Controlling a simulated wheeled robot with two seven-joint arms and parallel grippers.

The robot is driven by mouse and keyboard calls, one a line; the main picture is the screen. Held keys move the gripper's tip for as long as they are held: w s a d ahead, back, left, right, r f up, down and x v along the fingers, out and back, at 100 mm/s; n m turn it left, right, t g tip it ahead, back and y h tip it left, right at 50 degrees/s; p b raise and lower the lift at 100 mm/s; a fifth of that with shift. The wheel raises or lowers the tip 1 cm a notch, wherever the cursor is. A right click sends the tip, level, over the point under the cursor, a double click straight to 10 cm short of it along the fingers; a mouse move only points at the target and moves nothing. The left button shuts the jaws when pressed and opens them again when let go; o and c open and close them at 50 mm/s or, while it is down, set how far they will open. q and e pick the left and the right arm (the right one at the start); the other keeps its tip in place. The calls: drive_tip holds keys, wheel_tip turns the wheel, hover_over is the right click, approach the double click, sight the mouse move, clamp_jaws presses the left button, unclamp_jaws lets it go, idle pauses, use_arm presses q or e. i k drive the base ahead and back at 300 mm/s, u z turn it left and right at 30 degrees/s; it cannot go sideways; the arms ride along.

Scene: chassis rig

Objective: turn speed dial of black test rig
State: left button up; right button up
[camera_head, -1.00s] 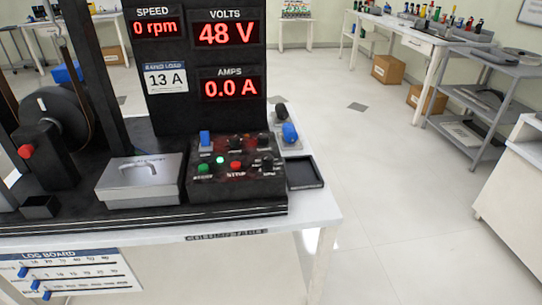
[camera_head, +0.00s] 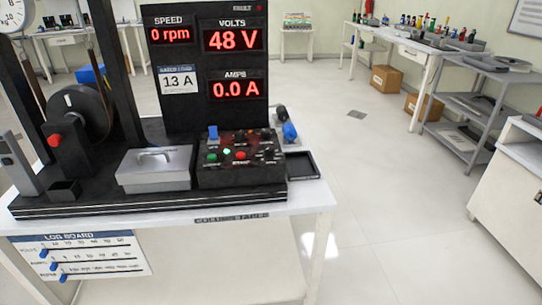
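The black test rig (camera_head: 100,202) stands on a white table at the left. Which knob is the speed dial I cannot tell; the labels are too small to read. The display panel (camera_head: 205,112) reads SPEED 0 rpm, 48 V and 0.0 A, with a rated load plate of 13 A. Neither gripper is in view.
A grey lidded box (camera_head: 153,171) sits left of the control box, and a small black tray (camera_head: 302,166) sits right. A log board (camera_head: 82,258) with blue sliders hangs on the table front. Open floor (camera_head: 385,200) lies to the right, before a grey shelf cart (camera_head: 465,105).

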sight(269, 150)
drive_tip(key=u, duration=0.7)
drive_tip(key=k, duration=0.1)
drive_tip(key=z, duration=1.8)
drive_tip(key=i, duration=0.9)
drive_tip(key=u, duration=0.45)
